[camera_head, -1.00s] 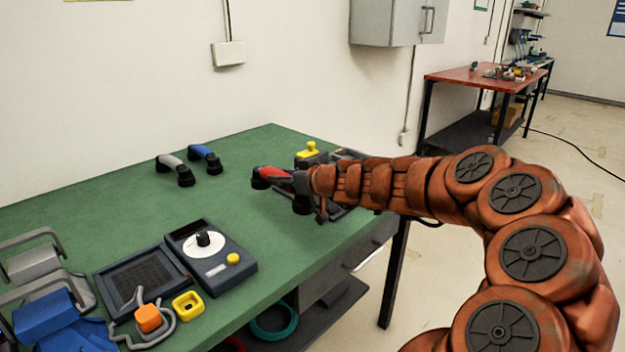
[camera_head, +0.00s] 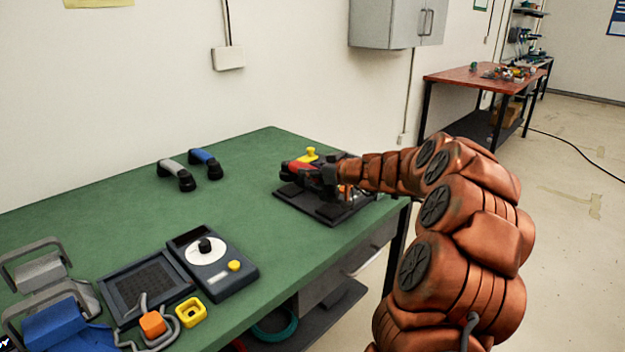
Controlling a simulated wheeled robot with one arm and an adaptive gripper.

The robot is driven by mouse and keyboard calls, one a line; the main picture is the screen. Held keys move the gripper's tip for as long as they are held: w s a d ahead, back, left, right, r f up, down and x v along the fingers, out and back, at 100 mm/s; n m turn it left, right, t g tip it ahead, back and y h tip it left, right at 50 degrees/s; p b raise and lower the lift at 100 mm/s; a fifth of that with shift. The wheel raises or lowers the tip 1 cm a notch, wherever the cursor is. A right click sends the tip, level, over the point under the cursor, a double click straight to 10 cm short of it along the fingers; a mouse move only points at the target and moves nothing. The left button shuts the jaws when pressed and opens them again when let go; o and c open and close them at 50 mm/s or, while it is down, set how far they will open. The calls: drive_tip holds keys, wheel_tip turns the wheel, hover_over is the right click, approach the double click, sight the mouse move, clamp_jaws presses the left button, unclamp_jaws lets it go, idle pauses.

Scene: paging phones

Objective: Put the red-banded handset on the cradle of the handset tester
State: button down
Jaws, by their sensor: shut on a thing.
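The red-banded handset (camera_head: 300,167) is in my gripper (camera_head: 322,176) at the far right of the green bench. My gripper is shut on it; the fingers and arm hide part of it. Under and behind it is a dark flat device with a yellow knob (camera_head: 311,154), which looks like the handset tester (camera_head: 330,213). The handset is over the device's left and back part. I cannot tell whether it touches the cradle, which is largely hidden.
A grey-banded handset (camera_head: 175,172) and a blue-banded handset (camera_head: 205,161) lie near the wall. A dark box with a white dial (camera_head: 212,258), a tray (camera_head: 148,285), a yellow block (camera_head: 191,311) and an orange block (camera_head: 153,323) stand at the front left. The bench middle is clear.

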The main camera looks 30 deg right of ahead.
sight(314, 204)
drive_tip(key=shift+w+d, duration=0.1)
drive_tip(key=shift+d, duration=0.2)
drive_tip(key=shift+f, duration=1.75)
drive_tip(key=shift+f, duration=0.15)
drive_tip(key=c, duration=0.7)
unclamp_jaws()
drive_tip(key=shift+r, duration=0.2)
drive_tip(key=shift+s, duration=0.35)
drive_tip(key=b+v, duration=0.1)
drive_tip(key=v, duration=1)
drive_tip(key=shift+s+d, duration=0.1)
drive_tip(key=shift+s, duration=0.05)
